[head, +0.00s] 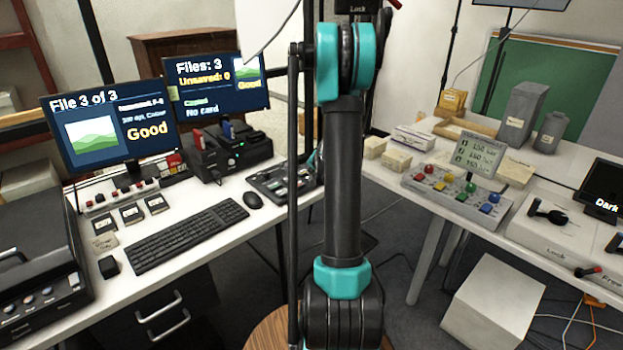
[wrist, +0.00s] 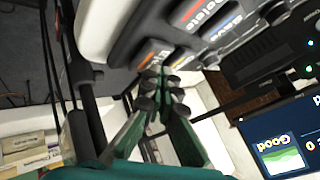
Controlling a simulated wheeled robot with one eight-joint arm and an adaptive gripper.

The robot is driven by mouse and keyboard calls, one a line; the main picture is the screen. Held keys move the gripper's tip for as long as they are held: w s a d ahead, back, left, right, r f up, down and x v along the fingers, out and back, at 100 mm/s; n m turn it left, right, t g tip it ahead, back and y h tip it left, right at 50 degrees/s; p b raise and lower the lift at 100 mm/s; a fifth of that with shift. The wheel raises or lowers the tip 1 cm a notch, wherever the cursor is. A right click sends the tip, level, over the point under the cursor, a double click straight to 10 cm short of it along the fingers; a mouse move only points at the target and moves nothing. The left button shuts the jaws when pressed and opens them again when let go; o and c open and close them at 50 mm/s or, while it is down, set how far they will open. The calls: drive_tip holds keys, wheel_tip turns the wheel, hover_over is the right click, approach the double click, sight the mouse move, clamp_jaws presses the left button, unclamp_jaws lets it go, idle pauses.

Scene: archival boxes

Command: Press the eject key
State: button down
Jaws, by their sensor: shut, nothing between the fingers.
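A dark key panel (head: 283,183) sits on the white desk at its right end, partly hidden by my arm in the head view. In the wrist view the panel (wrist: 238,45) shows large keys with red, blue and orange labels. The orange-labelled key (wrist: 152,53) is closest to my fingertips; its lettering is too unclear to read, so I cannot confirm that it is the eject key. My gripper (wrist: 162,84) is shut and empty, its tips close to that key. I cannot tell whether they touch it. In the head view my arm mostly hides the gripper.
A black card reader (head: 230,152) stands behind the panel, below a monitor (head: 215,83) reading "Files: 3", "Unsaved: 0" and "No card". A mouse (head: 252,200) and keyboard (head: 188,235) lie left of the panel. A second table with a coloured-button console (head: 457,196) stands right.

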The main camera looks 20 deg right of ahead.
drive_tip(key=shift+f, duration=0.5)
idle(0.5)
drive_tip(key=shift+r, duration=0.9)
drive_tip(key=shift+r, duration=2.5)
